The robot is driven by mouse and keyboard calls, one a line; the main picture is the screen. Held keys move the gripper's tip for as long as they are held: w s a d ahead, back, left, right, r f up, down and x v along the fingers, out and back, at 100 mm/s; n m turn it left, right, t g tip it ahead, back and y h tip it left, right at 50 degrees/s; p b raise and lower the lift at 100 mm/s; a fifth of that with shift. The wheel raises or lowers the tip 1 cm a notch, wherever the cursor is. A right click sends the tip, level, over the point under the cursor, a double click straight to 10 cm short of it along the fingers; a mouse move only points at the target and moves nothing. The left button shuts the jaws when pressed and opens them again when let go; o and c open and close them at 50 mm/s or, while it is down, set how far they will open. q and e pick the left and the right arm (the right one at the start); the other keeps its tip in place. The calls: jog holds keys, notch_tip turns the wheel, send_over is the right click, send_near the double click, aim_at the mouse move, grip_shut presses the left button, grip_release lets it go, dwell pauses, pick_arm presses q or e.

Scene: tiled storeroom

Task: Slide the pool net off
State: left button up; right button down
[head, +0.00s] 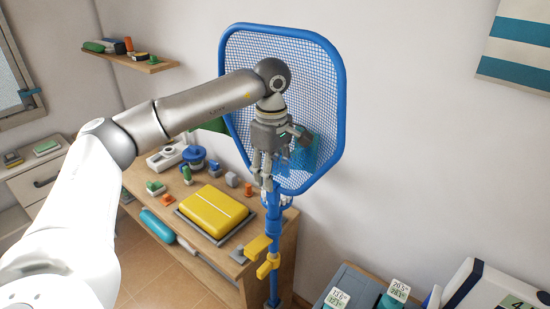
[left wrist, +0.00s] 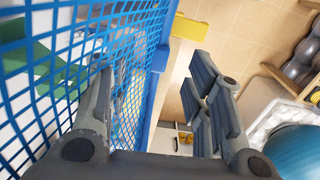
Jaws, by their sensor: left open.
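The pool net (head: 333,75) has a blue rim and a white-looking mesh in the head view. It stands upright on a blue pole (head: 273,225) with yellow clamps (head: 258,246). My left gripper (head: 268,178) is open, in front of the lower part of the net, fingers pointing down toward the pole top. In the left wrist view, the blue mesh (left wrist: 45,75) fills the left side. The net's rim shows between the spread fingers of my left gripper (left wrist: 152,85); I cannot tell if they touch it. My right gripper is not in view.
A wooden workbench (head: 160,208) beside the net bears a yellow case (head: 213,211) and several small items. A wall shelf (head: 128,60) hangs at upper left. Grey drawers (head: 30,180) stand at left. Boxes with number labels (head: 337,298) stand at lower right.

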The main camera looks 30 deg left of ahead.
pick_arm(q)
notch_tip(320, 180, down, 3)
jog(key=shift+r+p, duration=0.2)
jog(key=shift+p, duration=0.2)
jog(key=shift+w+f, duration=0.2)
jog(key=shift+f, duration=0.95)
jog(key=c, duration=0.7)
grip_shut()
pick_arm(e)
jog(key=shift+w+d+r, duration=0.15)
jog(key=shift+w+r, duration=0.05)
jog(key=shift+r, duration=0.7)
